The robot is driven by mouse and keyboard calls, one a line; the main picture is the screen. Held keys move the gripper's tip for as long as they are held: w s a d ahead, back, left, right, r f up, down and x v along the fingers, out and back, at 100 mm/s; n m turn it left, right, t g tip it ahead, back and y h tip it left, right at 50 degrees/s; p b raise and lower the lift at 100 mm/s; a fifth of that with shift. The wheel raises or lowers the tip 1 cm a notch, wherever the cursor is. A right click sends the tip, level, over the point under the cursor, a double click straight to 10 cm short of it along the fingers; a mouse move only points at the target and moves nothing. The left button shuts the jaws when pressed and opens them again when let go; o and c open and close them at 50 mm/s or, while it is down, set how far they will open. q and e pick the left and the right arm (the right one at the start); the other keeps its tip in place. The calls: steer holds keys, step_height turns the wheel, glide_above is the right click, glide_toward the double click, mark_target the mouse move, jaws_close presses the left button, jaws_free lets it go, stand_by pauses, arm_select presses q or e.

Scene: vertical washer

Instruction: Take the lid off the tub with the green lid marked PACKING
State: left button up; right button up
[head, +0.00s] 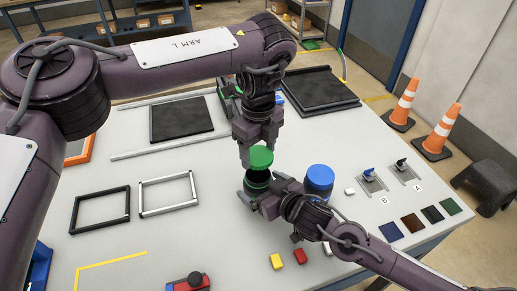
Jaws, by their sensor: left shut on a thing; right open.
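The green lid (261,157) is held in my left gripper (253,150), which points down and is shut on it. The lid is tilted and sits above the dark open mouth of the tub (258,178), with a gap between them. My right gripper (248,196) is open, with its fingers around or beside the tub; I cannot tell whether they touch it. Part of the tub is hidden behind the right gripper. The PACKING marking cannot be read from here.
A tub with a blue lid (320,172) stands close to the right gripper. Switches (371,178), colour squares (411,223) and small yellow (277,261) and red (299,256) blocks lie to the right and front. Empty frames (168,193) lie left. The table's front middle is mostly clear.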

arm_select(q)
steer(key=shift+f+b, duration=0.35)
steer(key=shift+f, duration=0.05)
arm_select(e)
steer(key=v, duration=1)
steer(key=shift+s, duration=0.25)
steer(key=shift+d, duration=0.1)
